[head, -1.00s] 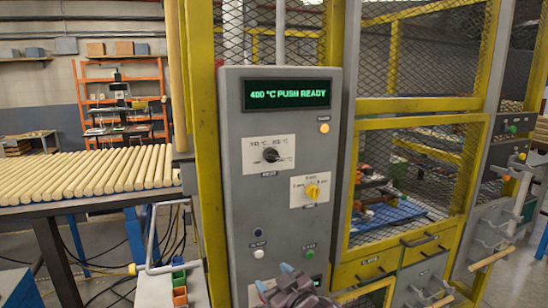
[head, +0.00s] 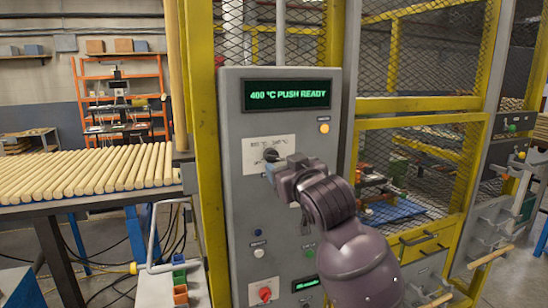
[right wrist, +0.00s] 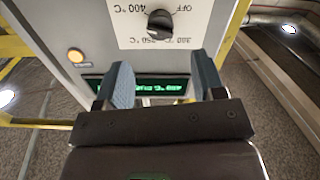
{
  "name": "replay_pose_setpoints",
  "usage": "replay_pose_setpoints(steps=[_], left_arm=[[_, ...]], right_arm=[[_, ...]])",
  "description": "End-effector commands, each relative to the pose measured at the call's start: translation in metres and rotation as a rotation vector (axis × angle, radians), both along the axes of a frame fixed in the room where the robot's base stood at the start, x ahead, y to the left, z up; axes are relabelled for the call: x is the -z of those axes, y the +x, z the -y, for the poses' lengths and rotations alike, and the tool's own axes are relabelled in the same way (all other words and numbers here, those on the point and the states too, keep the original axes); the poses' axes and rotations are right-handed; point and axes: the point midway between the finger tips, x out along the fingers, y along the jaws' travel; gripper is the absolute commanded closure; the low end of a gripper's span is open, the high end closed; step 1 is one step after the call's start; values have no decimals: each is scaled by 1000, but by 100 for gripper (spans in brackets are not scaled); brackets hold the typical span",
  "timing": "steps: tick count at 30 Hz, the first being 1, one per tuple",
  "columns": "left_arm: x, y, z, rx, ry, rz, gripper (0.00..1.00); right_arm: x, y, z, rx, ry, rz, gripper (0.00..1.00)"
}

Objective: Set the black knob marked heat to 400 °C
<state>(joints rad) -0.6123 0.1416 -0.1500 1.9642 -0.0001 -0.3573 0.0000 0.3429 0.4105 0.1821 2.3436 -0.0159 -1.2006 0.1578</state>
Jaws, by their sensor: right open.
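The black knob (head: 271,154) sits on a white plate (head: 256,146) on the grey control panel (head: 238,200). In the right wrist view the knob (right wrist: 160,23) shows on its plate, with OFF, 400 °C, 380 °C and 350 °C printed around it. I cannot tell surely which mark it points at. The display (head: 288,95) above reads "400 °C PUSH READY". My right gripper (head: 274,169) is open, its blue-grey fingertips just below the knob in the head view. In the right wrist view the gap between the fingers (right wrist: 165,75) is empty and apart from the knob. My left gripper is out of view.
An amber lamp (head: 324,128) is at the plate's upper right. A red button (head: 264,294) and a white button (head: 259,253) are lower on the panel. My arm hides the yellow knob. Yellow-framed mesh (head: 420,175) stands right; wooden rods (head: 90,175) lie left.

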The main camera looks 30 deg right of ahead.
Motion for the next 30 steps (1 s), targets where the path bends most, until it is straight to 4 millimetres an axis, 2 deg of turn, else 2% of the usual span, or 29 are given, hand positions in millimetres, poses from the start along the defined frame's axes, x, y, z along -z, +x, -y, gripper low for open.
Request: replay_pose_setpoints(steps=[6, 13, 18, 27, 30], left_arm=[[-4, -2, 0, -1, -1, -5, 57], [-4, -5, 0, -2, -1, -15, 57], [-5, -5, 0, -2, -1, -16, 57], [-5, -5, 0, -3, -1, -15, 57], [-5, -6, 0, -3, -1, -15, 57]], right_arm=[[-1, 37, 9, -1, 1, -2, 37], [-1, 65, 15, -1, -1, -1, 37], [0, 73, 17, -1, -1, -1, 37], [0, 74, 17, -1, -1, 0, 37], [0, 74, 17, -1, -1, 0, 51]])
